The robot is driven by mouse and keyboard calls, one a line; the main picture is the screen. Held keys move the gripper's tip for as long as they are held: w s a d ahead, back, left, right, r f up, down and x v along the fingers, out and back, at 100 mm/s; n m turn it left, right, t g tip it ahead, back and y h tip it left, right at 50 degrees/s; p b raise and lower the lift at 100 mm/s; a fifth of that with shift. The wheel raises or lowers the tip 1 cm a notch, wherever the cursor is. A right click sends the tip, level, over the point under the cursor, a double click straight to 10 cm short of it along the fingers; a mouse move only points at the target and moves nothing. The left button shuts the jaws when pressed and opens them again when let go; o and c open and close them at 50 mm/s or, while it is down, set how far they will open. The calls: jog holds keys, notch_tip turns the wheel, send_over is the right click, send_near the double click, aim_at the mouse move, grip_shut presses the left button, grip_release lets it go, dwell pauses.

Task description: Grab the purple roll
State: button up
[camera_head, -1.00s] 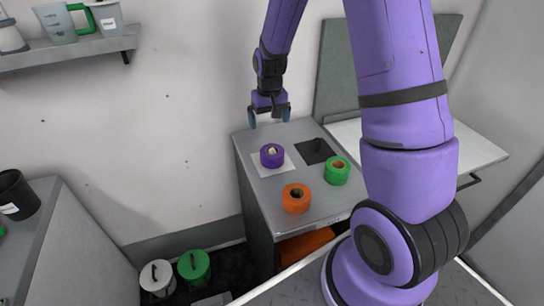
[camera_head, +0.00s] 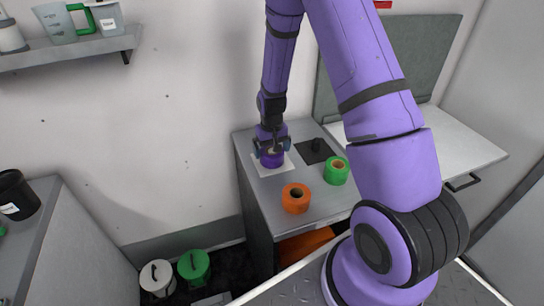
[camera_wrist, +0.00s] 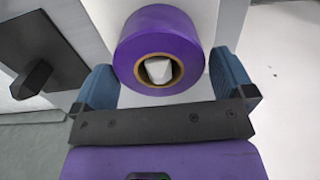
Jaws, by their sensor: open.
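The purple roll (camera_head: 272,161) stands on a white square on the grey counter. In the wrist view the purple roll (camera_wrist: 135,55) shows its brown core with a whitish piece inside. My gripper (camera_head: 272,147) is directly over the roll, pointing down, its blue fingers open. In the wrist view my gripper (camera_wrist: 163,68) has one finger on each side of the roll, with visible gaps, so neither seems to press on it. The gripper partly hides the roll's top in the head view.
An orange roll (camera_head: 296,199) and a green roll (camera_head: 336,171) stand on the counter (camera_head: 262,204) to the right. A black square (camera_head: 306,154) with a dark knob lies behind them. A wall shelf (camera_head: 80,50) holds jugs at upper left.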

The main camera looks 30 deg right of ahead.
aim_at(272, 155)
jog(key=shift+s+f, duration=0.1)
jog(key=shift+f, duration=1.4)
jog(key=c, duration=0.8)
